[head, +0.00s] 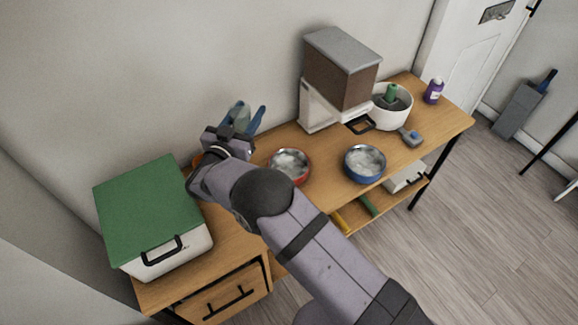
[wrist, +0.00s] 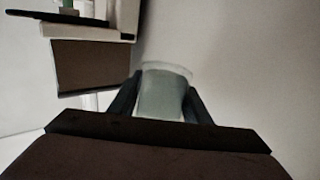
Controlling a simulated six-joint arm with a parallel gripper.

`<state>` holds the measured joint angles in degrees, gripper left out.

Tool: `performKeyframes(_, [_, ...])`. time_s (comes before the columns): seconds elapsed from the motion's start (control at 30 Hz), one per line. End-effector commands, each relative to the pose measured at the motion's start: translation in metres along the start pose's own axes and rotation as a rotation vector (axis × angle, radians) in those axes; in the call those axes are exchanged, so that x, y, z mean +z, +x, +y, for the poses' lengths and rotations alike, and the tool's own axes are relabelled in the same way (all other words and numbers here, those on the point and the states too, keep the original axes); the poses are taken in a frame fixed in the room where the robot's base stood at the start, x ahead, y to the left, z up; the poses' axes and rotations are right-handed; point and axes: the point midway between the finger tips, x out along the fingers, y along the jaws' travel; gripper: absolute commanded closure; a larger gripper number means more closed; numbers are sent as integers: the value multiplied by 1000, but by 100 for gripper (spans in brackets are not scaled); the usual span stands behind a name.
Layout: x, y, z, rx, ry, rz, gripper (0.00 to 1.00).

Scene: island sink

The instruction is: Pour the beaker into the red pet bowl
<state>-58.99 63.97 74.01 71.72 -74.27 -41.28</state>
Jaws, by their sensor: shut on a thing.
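My gripper (wrist: 160,95) is shut on a beaker (wrist: 162,90), a pale, translucent vessel with a rim, seen between the two fingers in the wrist view. In the head view my gripper (head: 243,120) is raised above the table near the wall, left of the feeder. The beaker is mostly hidden by the fingers there. The red pet bowl (head: 306,165) stands on the wooden table, to the right of and below my gripper in the picture, apart from it. Its inside looks shiny and metallic. My arm covers part of the table in front of it.
A blue bowl (head: 364,164) stands right of the red one. A feeder (head: 338,75) with a brown bin stands behind, and it also shows in the wrist view (wrist: 92,65). A white round fountain (head: 392,112) and purple bottle (head: 433,91) are farther right. A green-lidded box (head: 150,215) is at left.

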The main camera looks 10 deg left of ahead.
Motion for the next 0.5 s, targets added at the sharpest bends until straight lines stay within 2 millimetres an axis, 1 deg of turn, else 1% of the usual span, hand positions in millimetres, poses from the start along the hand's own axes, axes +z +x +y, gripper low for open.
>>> performKeyframes(0.13, [-2, -1, -4, -9, 0, 1, 80])
performKeyframes(0.37, [-2, -1, -4, -9, -1, 0, 80])
performKeyframes(0.5, [1, 0, -3, -9, 14, -4, 80])
